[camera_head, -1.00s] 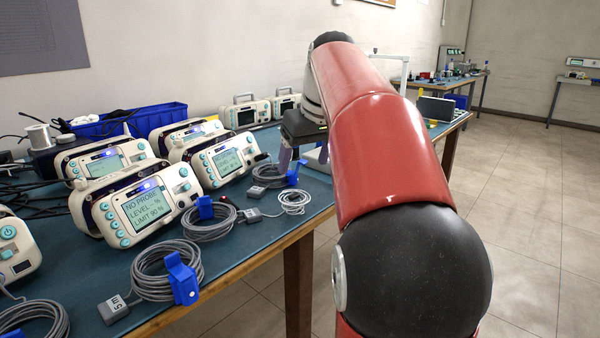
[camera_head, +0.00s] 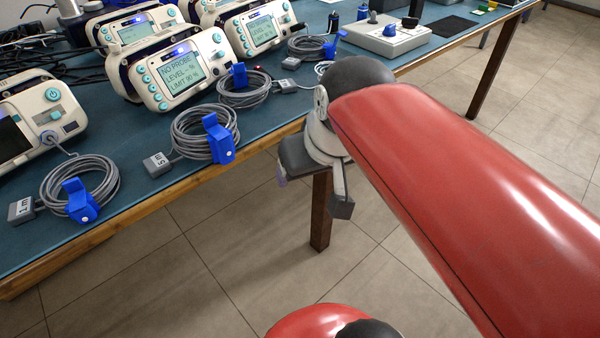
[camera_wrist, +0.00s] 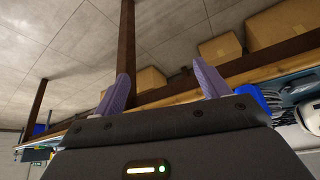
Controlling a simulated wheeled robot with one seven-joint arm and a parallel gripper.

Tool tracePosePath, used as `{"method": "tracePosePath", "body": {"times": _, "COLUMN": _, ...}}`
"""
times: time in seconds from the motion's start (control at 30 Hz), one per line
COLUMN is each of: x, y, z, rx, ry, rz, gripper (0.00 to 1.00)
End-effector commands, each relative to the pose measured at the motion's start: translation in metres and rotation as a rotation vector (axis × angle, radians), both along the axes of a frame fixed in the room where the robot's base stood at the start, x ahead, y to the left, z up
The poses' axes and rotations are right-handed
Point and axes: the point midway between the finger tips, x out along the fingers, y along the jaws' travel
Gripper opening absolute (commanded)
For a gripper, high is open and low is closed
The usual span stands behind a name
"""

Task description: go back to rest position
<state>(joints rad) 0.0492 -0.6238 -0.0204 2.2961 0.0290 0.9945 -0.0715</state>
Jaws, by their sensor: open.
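My gripper (camera_wrist: 160,95) shows in the wrist view with its two purple fingers spread wide apart and nothing between them. In the head view my gripper (camera_head: 281,178) hangs in front of the table's front edge, largely hidden by its own housing and wrist. It is apart from the table and holds nothing that I can see. My red arm reaches in from the right of the head view.
The blue-topped table (camera_head: 130,205) bears several monitors, such as one reading NO PROBE (camera_head: 180,75). Coiled grey cables with blue clips (camera_head: 218,138) lie along its front edge. A table leg (camera_head: 320,212) stands behind my gripper. Cardboard boxes (camera_wrist: 283,28) sit under a table. Floor in front is clear.

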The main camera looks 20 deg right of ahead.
Motion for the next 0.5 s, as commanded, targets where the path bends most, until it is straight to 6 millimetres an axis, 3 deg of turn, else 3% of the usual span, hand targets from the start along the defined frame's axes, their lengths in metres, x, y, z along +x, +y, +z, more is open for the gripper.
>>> {"method": "tracePosePath", "body": {"times": 0.1, "x": -0.026, "y": 0.010, "z": -0.034, "rx": -0.006, "ry": -0.012, "rz": 0.006, "gripper": 0.75}}
{"method": "tracePosePath", "body": {"times": 0.2, "x": -0.035, "y": 0.013, "z": -0.048, "rx": -0.009, "ry": -0.017, "rz": 0.006, "gripper": 0.75}}
{"method": "tracePosePath", "body": {"times": 0.5, "x": -0.037, "y": 0.014, "z": -0.052, "rx": -0.008, "ry": -0.016, "rz": 0.005, "gripper": 0.75}}
